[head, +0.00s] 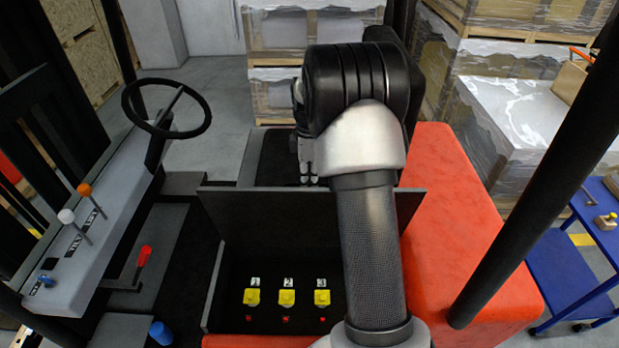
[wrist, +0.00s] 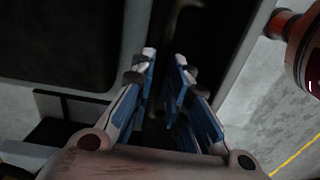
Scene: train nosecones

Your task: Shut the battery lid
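The battery lid (head: 270,212) is a dark flat panel standing raised at the back of the open battery box. The box shows three yellow plugs (head: 287,298) numbered 1, 2 and 3, with red marks in front of them. My gripper (head: 306,180) points down behind the lid's top edge; whether it touches the lid cannot be told. In the wrist view my gripper (wrist: 165,56) has its blue-padded fingers a little apart, with nothing clearly held between them. My arm covers the right part of the lid and box.
A red body panel (head: 460,210) lies right of the box, with a black post (head: 530,190) beyond it. A steering wheel (head: 166,108) and a lever console (head: 85,230) stand at left. Wrapped pallets (head: 515,115) stand behind. The wrist view shows a red cylinder (wrist: 304,40).

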